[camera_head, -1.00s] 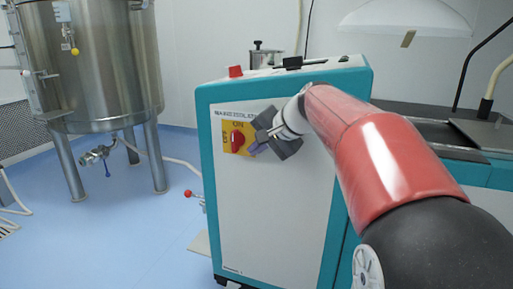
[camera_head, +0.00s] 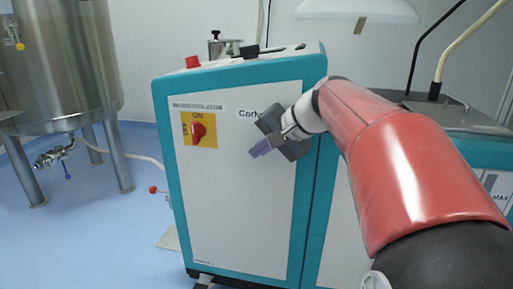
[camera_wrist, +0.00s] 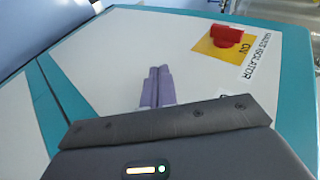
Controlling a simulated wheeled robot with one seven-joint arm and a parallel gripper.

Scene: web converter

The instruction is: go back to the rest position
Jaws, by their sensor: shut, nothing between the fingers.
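My gripper (camera_head: 260,149) is shut and empty, in front of the white panel of the teal-edged machine (camera_head: 240,200) in the head view. Its purple fingers (camera_wrist: 158,86) are together in the wrist view. The red rotary switch (camera_head: 198,130) on its yellow plate is to the left of my gripper, apart from it. The switch also shows in the wrist view (camera_wrist: 226,36), at the upper right, with printed label text beside it. My gripper partly covers lettering on the panel.
A steel tank (camera_head: 60,65) on legs stands at the left. A red button (camera_head: 192,62) and a small metal pot (camera_head: 224,47) are on top of the machine. A valve (camera_head: 55,156) juts out under the tank. Blue floor (camera_head: 100,240) is open at the lower left.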

